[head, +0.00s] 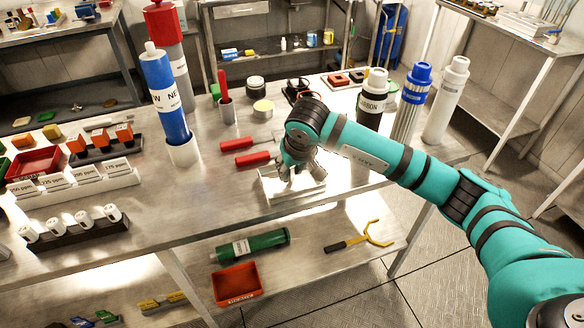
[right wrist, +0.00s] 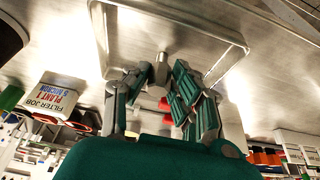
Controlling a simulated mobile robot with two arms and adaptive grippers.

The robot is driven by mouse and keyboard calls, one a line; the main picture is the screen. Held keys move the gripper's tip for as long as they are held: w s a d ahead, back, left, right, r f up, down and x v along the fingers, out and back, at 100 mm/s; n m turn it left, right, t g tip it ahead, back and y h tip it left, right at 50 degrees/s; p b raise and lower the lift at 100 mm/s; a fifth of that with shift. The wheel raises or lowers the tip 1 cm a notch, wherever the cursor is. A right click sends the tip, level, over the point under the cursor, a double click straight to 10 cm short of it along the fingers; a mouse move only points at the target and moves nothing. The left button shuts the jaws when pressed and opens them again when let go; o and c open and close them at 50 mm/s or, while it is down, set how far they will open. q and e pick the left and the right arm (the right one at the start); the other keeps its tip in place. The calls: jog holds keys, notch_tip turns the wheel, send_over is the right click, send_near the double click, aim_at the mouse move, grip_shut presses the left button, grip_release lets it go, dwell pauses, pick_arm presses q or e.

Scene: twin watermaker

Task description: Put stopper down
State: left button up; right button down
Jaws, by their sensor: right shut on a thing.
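My right gripper (head: 299,172) points down over a small pale tray (head: 270,190) near the front edge of the steel bench. In the right wrist view, the gripper (right wrist: 160,76) is shut on a small grey piece, seemingly the stopper (right wrist: 162,58), held between the fingertips. The shallow tray (right wrist: 120,35) is right beyond the fingertips in that view. I cannot tell whether the stopper touches the tray floor. In the head view the fingers hide the stopper. My left gripper is not in view.
Red-handled tools (head: 250,159) lie left of the tray. A blue filter cylinder (head: 163,95) stands farther left in a white holder. A black-and-white canister (head: 372,100), a blue-capped cylinder (head: 413,100) and a white cylinder (head: 447,100) stand at the right, behind my arm.

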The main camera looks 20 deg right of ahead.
jog(key=c, duration=1.1)
grip_release()
jog(key=shift+r, duration=0.3)
jog(key=v, duration=1.1)
jog(key=shift+s+r+b, duration=0.25)
jog(key=shift+b, duration=0.15)
